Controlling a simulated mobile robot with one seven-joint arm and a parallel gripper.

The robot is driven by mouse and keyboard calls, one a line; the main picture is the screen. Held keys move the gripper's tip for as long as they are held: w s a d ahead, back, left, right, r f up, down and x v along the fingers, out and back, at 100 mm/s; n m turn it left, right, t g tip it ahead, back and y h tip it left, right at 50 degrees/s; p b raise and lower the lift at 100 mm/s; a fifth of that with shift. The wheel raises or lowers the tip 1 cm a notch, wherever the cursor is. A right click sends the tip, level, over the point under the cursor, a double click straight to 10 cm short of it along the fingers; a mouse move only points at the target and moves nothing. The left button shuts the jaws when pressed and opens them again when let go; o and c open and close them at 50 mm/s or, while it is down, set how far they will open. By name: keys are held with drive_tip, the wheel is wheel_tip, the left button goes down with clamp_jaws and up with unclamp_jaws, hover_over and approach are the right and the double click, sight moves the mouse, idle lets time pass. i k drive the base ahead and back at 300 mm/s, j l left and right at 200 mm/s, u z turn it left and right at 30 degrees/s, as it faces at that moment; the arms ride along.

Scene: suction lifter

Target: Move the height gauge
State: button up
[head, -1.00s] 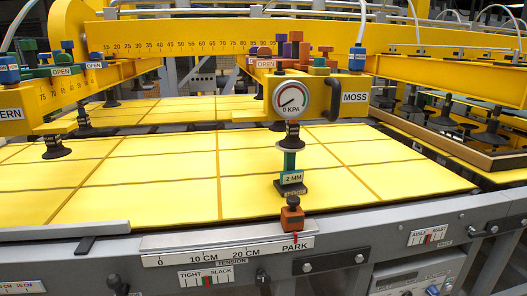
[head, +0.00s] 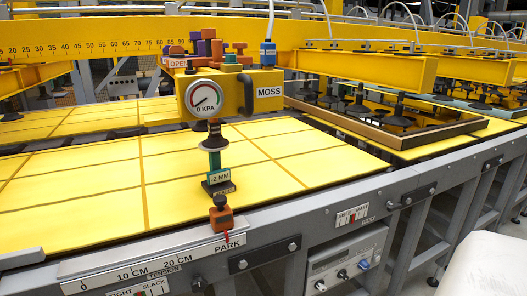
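What looks like the height gauge, a teal-green post with a "-2 MM" label (head: 217,178), stands at the front edge of the yellow sheet (head: 180,185). It is directly below a black suction cup (head: 213,141) of the yellow MOSS block (head: 255,88). I cannot tell whether post and cup touch. An orange slider (head: 221,216) sits just in front of the post, its red pointer at PARK on the silver scale rail (head: 150,262). The dial (head: 204,98) on the block reads near 0 KPA. My gripper is not in view.
A grey frame rail (head: 330,208) runs along the front, with a control box (head: 345,262) below it. A brown open frame (head: 390,127) lies at the right. Yellow beams (head: 360,72) with hanging suction cups span above.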

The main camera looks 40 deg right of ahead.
sight(218, 182)
drive_tip(key=l, duration=1)
drive_tip(key=k+l, duration=0.1)
drive_tip(key=l, duration=0.9)
drive_tip(key=k+l, duration=0.1)
drive_tip(key=l, duration=0.85)
drive_tip(key=l+u, duration=0.1)
drive_tip(key=l, duration=0.9)
